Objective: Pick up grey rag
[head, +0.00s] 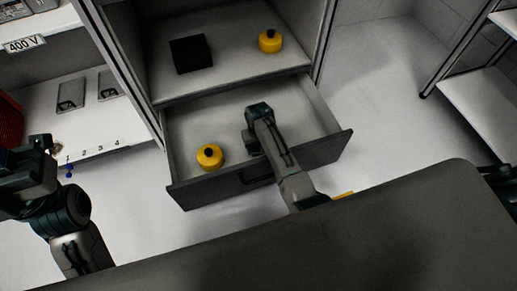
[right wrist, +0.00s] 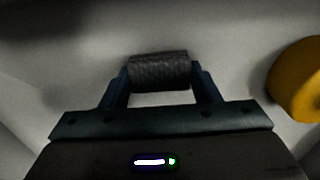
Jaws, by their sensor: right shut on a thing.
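The grey rag (right wrist: 158,70) shows in the right wrist view as a dark, textured roll. It lies between the two fingers of my right gripper (right wrist: 160,84), which is shut on it. In the head view my right gripper (head: 256,112) reaches down into the open drawer (head: 212,113). The rag cannot be made out there. My left gripper (head: 40,143) is at the far left of the head view, well away from the drawer. Its fingers are too dark to tell whether they are open.
The shelf above (head: 232,74) holds a black box (head: 191,53) and another yellow object (head: 270,41). A shelf with numbered places stands at left. Floor is clear right of the drawer.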

